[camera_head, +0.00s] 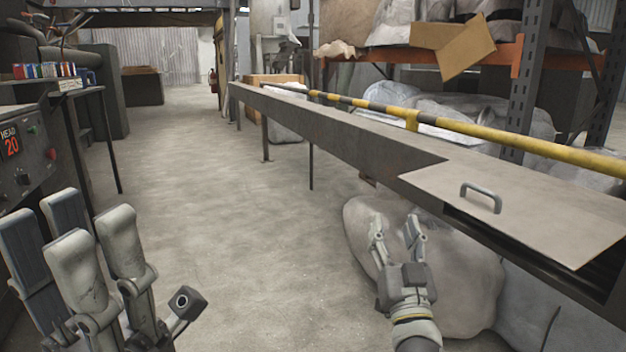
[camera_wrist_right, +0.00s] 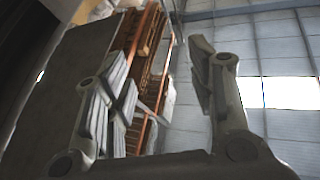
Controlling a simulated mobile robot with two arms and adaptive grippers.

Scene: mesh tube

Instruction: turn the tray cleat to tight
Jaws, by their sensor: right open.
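I cannot make out a tray cleat in either view. A long grey metal trough (camera_head: 340,135) runs from the far left to the right front, with a flat lid (camera_head: 540,215) at its near end and a bent metal handle (camera_head: 481,196) on top. My right gripper (camera_head: 396,222) is open and empty, fingers pointing up, in front of and below the trough near the lid's left end. Its open fingers also show in the right wrist view (camera_wrist_right: 160,70). My left gripper (camera_head: 98,245) is at the lower left, away from the trough; its opening is unclear.
A yellow and black rail (camera_head: 470,135) runs along behind the trough. Large pale sacks (camera_head: 460,270) lie beneath it. The concrete floor (camera_head: 230,200) in the middle is clear.

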